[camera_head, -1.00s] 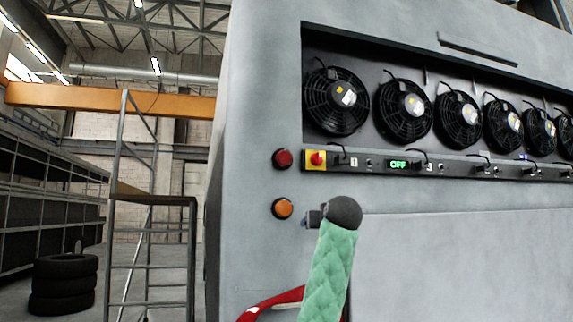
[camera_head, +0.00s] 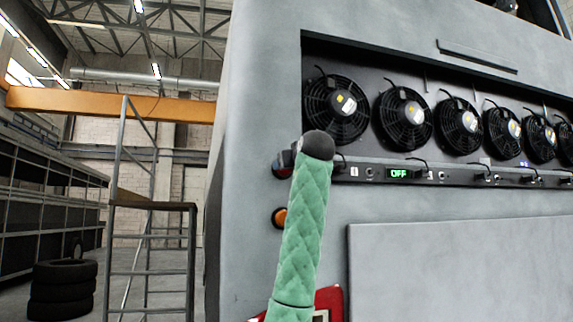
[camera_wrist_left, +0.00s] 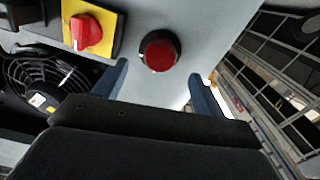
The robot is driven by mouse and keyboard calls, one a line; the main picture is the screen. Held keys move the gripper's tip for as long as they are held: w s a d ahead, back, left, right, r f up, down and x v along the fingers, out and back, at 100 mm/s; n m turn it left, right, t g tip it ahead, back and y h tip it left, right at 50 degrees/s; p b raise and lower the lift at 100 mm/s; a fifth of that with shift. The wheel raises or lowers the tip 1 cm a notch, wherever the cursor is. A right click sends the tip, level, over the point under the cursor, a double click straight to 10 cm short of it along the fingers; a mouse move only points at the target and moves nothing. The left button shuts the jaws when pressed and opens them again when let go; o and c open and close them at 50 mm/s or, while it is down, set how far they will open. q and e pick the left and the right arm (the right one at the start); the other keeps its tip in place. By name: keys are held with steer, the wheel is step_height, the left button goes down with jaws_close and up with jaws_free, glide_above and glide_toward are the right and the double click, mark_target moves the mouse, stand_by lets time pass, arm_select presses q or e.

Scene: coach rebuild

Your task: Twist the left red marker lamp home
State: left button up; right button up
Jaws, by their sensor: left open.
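The red marker lamp (camera_head: 279,170) sits on the grey coach panel, mostly hidden behind my left gripper (camera_head: 290,158) in the head view. In the left wrist view the lamp (camera_wrist_left: 160,52) is a round red lens in a black ring, seen nearly face on. My left gripper (camera_wrist_left: 160,72) is open, its two blue fingers on either side of the lamp in the picture. I cannot tell whether the fingers touch it. No gap in its seating can be made out. My right gripper is not in view.
An orange lamp (camera_head: 279,217) is below the red one. A red rotary switch on a yellow plate (camera_wrist_left: 88,33) is close beside the lamp. Several fans (camera_head: 336,108) fill the recess at right. A metal step stand (camera_head: 150,205) and stacked tyres (camera_head: 63,288) are at left.

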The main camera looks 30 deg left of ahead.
arm_select(q)
steer(key=p+x, duration=0.2)
steer(key=x, duration=0.3)
steer(key=shift+p, duration=0.35)
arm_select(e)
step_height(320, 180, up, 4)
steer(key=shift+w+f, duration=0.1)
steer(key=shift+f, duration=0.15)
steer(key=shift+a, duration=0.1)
